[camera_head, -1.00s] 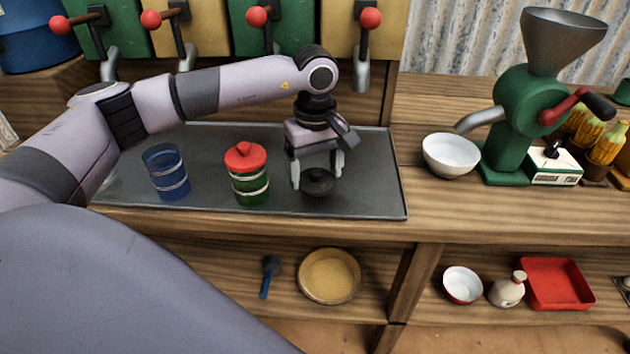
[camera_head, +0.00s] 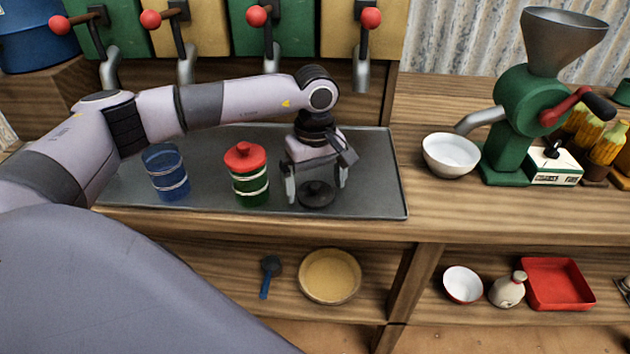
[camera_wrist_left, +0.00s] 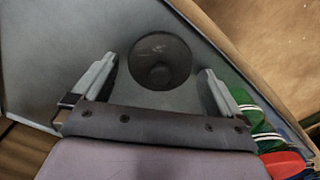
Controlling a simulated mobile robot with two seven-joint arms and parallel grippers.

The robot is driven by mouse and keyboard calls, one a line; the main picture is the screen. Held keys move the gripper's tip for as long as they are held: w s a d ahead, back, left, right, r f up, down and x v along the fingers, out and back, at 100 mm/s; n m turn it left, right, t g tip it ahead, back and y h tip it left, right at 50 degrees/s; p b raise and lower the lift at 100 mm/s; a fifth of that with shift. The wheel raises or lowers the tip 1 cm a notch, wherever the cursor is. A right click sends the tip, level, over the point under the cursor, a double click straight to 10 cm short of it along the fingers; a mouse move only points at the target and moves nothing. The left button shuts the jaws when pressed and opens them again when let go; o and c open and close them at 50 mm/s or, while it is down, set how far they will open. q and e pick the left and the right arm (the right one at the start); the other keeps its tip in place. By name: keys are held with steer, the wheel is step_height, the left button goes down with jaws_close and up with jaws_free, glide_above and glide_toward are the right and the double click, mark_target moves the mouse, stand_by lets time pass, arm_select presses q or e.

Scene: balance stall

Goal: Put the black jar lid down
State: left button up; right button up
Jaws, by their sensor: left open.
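The black jar lid (camera_head: 316,196) lies knob up on the grey metal tray (camera_head: 375,190), near its front edge. My left gripper (camera_head: 316,190) points down over the lid. Its fingers are spread wide, one on each side of the lid. In the left wrist view the lid (camera_wrist_left: 160,62) sits between and slightly beyond the open fingertips (camera_wrist_left: 157,70), with a gap to each. My right gripper is in neither view.
A green jar with a red lid (camera_head: 247,175) stands just left of my gripper. A blue jar (camera_head: 166,173) stands further left. A white bowl (camera_head: 450,156) and a green grinder (camera_head: 512,120) are at right. The tray's right end is clear.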

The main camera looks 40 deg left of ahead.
mark_target(315, 183)
arm_select(q)
step_height(315, 183, up, 12)
stand_by(0.4)
stand_by(0.3)
